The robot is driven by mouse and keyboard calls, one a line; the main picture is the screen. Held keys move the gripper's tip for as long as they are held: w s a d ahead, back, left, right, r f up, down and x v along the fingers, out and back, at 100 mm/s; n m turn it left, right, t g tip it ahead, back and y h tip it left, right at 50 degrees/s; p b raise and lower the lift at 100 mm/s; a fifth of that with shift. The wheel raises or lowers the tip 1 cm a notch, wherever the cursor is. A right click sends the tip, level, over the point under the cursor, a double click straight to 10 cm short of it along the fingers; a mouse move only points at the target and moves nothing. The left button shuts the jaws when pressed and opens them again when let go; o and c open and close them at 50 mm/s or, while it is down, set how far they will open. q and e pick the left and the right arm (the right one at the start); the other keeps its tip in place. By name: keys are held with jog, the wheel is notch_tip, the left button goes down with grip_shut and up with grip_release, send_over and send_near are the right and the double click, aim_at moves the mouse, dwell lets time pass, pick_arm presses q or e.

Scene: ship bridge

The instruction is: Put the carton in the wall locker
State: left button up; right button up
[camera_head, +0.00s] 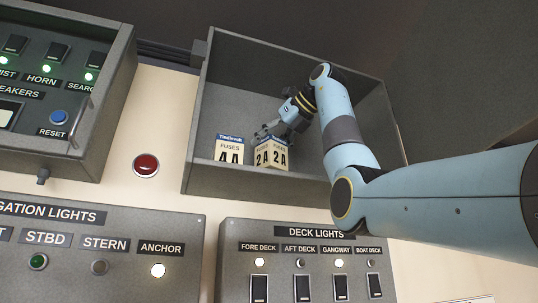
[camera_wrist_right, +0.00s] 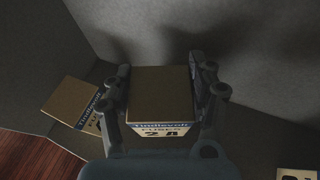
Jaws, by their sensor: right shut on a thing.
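The wall locker (camera_head: 285,60) is a grey open-fronted box on the wall. A carton labelled "Fuses 2A" (camera_head: 271,155) is inside it, near its lower front edge, with two printed faces showing. My right gripper (camera_head: 270,131) reaches into the locker and is shut on this carton. In the right wrist view the carton (camera_wrist_right: 160,108) sits between both fingers, its tan top facing the camera. Whether its base touches the locker floor is hard to tell. A carton labelled "Fuses 4A" (camera_head: 229,151) stands to its left, and also shows in the wrist view (camera_wrist_right: 74,101). My left gripper is out of view.
Below the locker is a deck lights panel (camera_head: 300,236) with switches. A navigation lights panel (camera_head: 120,268) is at lower left, and a horn panel (camera_head: 85,120) juts out at upper left. A red button (camera_head: 146,165) is beside the locker. The locker's upper left is empty.

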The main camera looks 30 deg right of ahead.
aim_at(268, 156)
jog(key=f, duration=0.3)
jog(key=shift+s+a+f, duration=0.15)
jog(key=shift+a+f, duration=0.05)
jog(key=shift+d+f, duration=0.15)
jog(key=shift+f, duration=0.1)
jog(key=shift+a, duration=0.2)
jog(key=o, duration=1.1)
jog(key=shift+f, duration=0.1)
jog(key=o, duration=0.4)
jog(key=shift+d, duration=0.1)
jog(key=shift+c, duration=0.2)
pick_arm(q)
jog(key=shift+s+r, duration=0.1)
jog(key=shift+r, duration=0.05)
